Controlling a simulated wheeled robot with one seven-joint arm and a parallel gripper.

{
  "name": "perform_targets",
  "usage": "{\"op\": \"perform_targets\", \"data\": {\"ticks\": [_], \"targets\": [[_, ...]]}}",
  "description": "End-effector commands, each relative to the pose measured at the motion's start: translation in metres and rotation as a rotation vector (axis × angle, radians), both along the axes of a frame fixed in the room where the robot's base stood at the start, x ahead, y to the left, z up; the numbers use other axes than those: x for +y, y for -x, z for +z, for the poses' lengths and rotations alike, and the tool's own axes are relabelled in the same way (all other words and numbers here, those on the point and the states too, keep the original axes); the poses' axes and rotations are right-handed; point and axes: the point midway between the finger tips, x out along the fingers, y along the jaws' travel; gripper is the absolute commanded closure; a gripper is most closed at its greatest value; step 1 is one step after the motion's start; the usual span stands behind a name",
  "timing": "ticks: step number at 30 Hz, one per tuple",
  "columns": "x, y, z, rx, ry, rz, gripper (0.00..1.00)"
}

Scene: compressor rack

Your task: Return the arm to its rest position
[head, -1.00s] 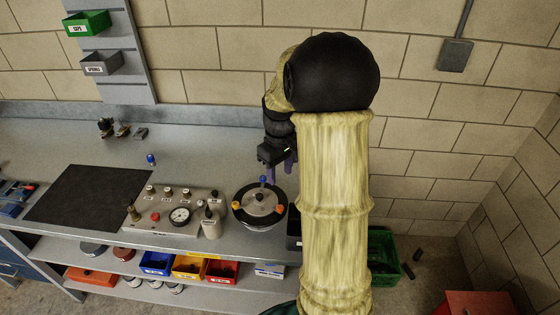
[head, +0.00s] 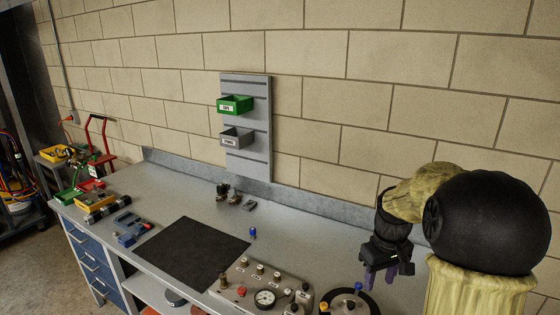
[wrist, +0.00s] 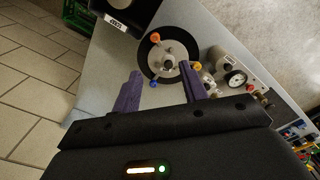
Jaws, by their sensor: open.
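My arm stands at the right of the head view, with its sleeved links and a large black joint. My gripper (head: 380,274) hangs from it with its purple fingers pointing down, above the round black-rimmed fixture (head: 349,300). In the wrist view my gripper (wrist: 160,88) has its two purple fingers apart with nothing between them. The round fixture (wrist: 168,58), with orange, yellow and blue knobs, lies beyond the fingertips. I cannot tell the exact gap between fingers and fixture.
The gauge panel (head: 262,282) and a dark mat (head: 190,253) lie on the grey bench. A blue-topped small part (head: 253,233) stands behind them. A wall rail holds a green bin (head: 235,104) and a grey bin (head: 236,137). A green crate (wrist: 76,14) shows on the floor.

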Motion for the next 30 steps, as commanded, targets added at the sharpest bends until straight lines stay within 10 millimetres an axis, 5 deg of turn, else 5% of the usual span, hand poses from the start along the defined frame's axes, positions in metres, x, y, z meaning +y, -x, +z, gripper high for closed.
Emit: {"op": "perform_targets", "data": {"ticks": [9,15,30], "targets": [[0.084,0.061,-0.028,-0.118,0.005,-0.110,0.57],[0.119,0.109,-0.046,-0.192,-0.021,-0.192,0.57],[0.127,0.123,-0.051,-0.215,-0.034,-0.221,0.57]]}}
